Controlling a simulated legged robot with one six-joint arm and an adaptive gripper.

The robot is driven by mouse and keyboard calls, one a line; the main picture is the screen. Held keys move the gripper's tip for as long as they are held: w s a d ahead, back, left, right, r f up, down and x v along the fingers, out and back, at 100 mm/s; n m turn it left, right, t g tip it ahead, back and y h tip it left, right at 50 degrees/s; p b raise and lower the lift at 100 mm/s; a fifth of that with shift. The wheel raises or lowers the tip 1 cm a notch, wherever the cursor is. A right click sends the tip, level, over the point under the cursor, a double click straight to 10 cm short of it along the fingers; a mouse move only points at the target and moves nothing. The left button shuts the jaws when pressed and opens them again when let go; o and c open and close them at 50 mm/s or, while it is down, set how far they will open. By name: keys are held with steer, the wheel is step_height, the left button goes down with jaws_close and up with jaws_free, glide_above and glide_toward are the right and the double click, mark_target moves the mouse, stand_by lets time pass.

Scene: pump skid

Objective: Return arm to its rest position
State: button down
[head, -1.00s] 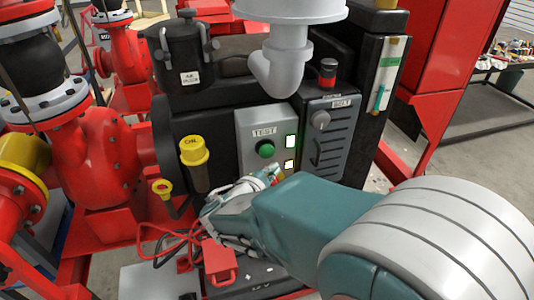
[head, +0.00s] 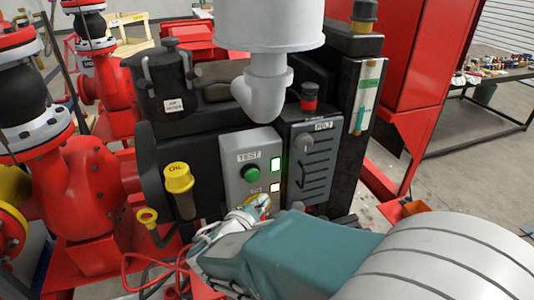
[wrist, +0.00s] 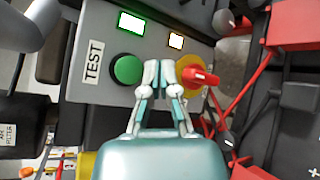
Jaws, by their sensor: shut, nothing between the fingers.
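My gripper (wrist: 158,75) is shut and empty in the wrist view. Its fingertips are in front of the grey test panel (wrist: 83,35), between the green button (wrist: 127,70) and the red-handled switch (wrist: 200,77) on a yellow plate. I cannot tell if the fingertips touch the panel. In the head view my gripper (head: 262,203) is low at the panel's front, partly hiding the yellow plate. The green button (head: 250,172) and two lit white lamps (head: 275,164) show above it.
A yellow oil cap (head: 178,178) stands left of the panel. A grey pipe (head: 265,85) hangs above it. Red pump pipework (head: 95,190) fills the left side. A table with small items (head: 490,70) stands at the back right, with open floor before it.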

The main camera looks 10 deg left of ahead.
steer(key=s+d+r+m+g+h, duration=0.15)
steer(key=d+m+g, duration=0.3)
steer(key=d, duration=0.55)
steer(key=s+d+r+m+g+h, duration=0.1)
steer(key=s+d+m+g+h, duration=0.15)
steer(key=d+m, duration=0.6)
steer(key=s+d+m+g+y, duration=0.1)
steer(key=s+d+m+y, duration=0.2)
steer(key=s, duration=0.3)
steer(key=s+d+r+m+g+y, duration=0.1)
steer(key=s+d+m+y, duration=0.3)
steer(key=s, duration=0.3)
steer(key=shift+s+d+r+m, duration=0.3)
steer(key=shift+d+m, duration=0.3)
steer(key=shift+m, duration=0.3)
